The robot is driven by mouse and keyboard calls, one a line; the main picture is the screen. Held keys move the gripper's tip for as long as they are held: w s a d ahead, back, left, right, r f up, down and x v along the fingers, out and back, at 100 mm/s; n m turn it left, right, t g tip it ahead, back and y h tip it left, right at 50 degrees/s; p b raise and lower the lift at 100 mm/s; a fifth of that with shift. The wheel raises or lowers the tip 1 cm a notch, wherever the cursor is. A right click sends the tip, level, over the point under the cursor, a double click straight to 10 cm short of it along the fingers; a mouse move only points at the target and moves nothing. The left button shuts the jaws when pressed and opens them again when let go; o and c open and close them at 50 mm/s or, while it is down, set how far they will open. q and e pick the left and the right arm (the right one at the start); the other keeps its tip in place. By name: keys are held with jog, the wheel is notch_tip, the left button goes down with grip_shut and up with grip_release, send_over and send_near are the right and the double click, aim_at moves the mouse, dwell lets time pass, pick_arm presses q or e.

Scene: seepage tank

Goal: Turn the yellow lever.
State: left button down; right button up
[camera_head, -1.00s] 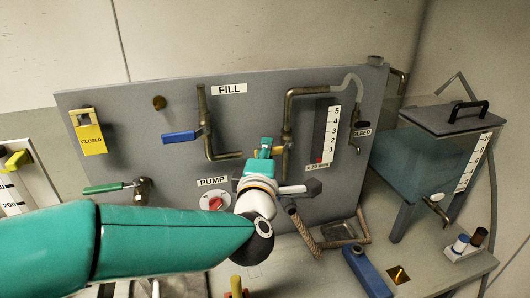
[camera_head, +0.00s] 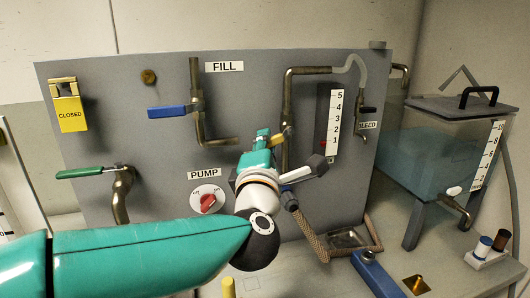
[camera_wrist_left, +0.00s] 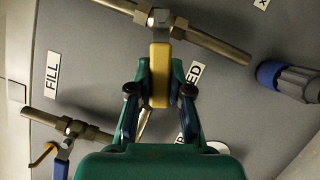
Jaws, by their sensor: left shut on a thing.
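The yellow lever (camera_wrist_left: 159,75) sits on a valve in a brass pipe (camera_wrist_left: 215,42) on the grey panel. In the left wrist view it points down from the valve, crosswise to the pipe. My left gripper (camera_wrist_left: 159,92) is shut on it, with a finger on each side. In the head view a small part of the yellow lever (camera_head: 286,134) shows beside my left gripper (camera_head: 268,138); the rest is hidden behind the gripper. My right gripper is not in view.
The panel also carries a blue lever (camera_head: 168,111) near the FILL label, a green lever (camera_head: 80,172), a red pump knob (camera_head: 208,202) and a yellow CLOSED tag (camera_head: 71,114). A clear tank (camera_head: 430,155) stands at right. A hose (camera_head: 310,236) hangs below the gripper.

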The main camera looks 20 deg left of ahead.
pick_arm(q)
jog(key=shift+f, duration=0.3)
jog(key=c, duration=1.2)
grip_release()
jog(key=shift+c, duration=0.2)
jog(key=shift+o, duration=0.9)
jog(key=shift+r, duration=0.15)
jog(key=shift+s, duration=0.15)
jog(key=v, duration=1.1)
jog(key=shift+s, duration=0.4)
